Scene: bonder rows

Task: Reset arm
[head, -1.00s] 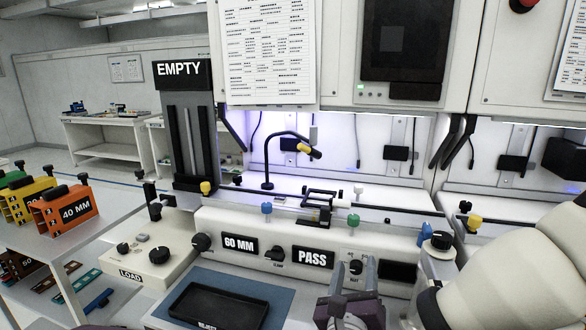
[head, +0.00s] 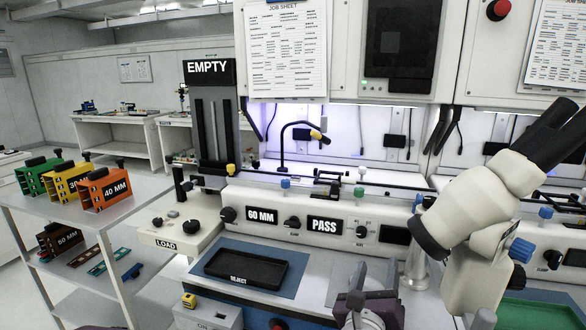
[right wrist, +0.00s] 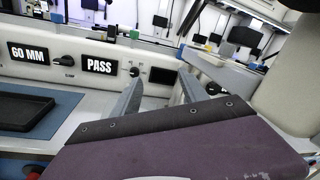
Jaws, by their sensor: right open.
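My right gripper (head: 375,283) is at the bottom of the head view, in front of the bonder's panel. Its two grey fingers are spread apart with nothing between them. In the right wrist view its fingers (right wrist: 157,92) also stand apart and empty, facing the panel. The panel carries a "60 MM" display (head: 261,216), a "PASS" display (head: 325,226) and several black knobs. The fingers look apart from the knobs. My left gripper is not in view.
A black reject tray (head: 246,268) lies on a blue mat left of my right gripper. A white microscope (head: 478,205) stands close on the right. A cart at left holds green, yellow and orange magazines (head: 106,190). The "EMPTY" tower (head: 209,72) stands behind.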

